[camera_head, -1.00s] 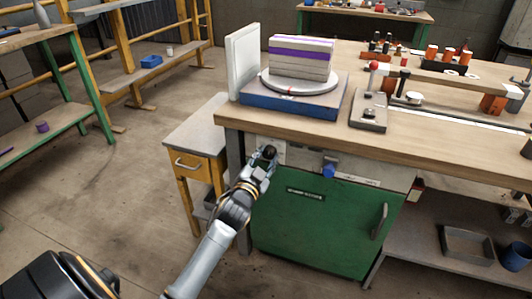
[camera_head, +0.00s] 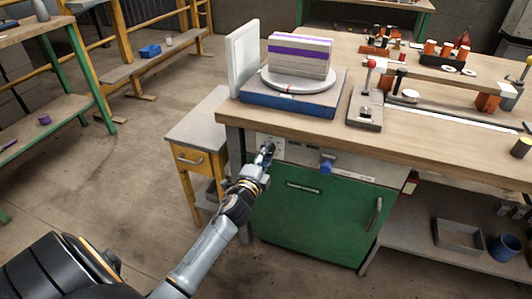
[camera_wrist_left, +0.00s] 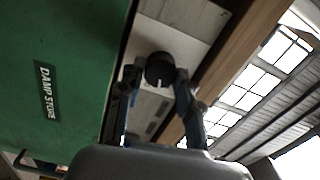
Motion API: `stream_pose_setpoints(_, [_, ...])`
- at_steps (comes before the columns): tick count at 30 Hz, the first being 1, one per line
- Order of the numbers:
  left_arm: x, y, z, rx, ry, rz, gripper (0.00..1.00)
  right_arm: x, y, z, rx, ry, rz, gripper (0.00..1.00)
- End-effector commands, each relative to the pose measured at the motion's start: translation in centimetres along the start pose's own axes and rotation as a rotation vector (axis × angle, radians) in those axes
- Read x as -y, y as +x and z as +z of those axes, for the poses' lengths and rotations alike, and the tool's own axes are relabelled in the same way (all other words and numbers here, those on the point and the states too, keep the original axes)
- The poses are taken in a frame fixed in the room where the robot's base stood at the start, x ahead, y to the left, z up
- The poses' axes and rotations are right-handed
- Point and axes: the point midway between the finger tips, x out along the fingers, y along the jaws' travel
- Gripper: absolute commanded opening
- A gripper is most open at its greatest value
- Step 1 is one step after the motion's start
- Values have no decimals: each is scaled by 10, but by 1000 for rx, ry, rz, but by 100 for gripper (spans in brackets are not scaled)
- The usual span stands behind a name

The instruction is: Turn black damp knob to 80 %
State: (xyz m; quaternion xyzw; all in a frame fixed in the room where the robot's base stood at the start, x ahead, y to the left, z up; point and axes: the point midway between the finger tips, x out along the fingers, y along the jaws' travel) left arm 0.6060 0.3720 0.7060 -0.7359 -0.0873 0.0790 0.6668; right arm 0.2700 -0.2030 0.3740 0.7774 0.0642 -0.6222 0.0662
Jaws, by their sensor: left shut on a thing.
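The black damp knob (camera_wrist_left: 160,69) shows in the left wrist view on a pale panel, with a light mark on its lower face. My left gripper (camera_wrist_left: 157,82) has its two fingers on either side of the knob and is shut on it. In the head view my left gripper (camera_head: 266,152) reaches the panel under the bench top, at its left end, and hides most of the knob. The scale around the knob is too small to read. My right gripper is not in view.
The green damp store door (camera_head: 305,215) lies below the panel. A blue knob (camera_head: 327,167) sits further right on the panel. The bench top (camera_head: 430,145) overhangs above, and a yellow drawer cabinet (camera_head: 195,165) stands to the left.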

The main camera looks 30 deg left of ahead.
Motion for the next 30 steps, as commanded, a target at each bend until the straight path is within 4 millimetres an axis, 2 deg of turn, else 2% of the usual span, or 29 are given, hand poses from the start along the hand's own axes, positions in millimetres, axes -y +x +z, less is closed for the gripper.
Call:
stream_pose_setpoints(6, [-1, 0, -1, -2, 190, 2, 3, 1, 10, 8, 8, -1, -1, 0])
stream_pose_setpoints(15, [-1, 0, 0, -1, 379, 1, 3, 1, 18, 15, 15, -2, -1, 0])
stream_pose_setpoints(30, [-2, 0, -1, -2, 471, 1, 3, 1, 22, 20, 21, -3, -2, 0])
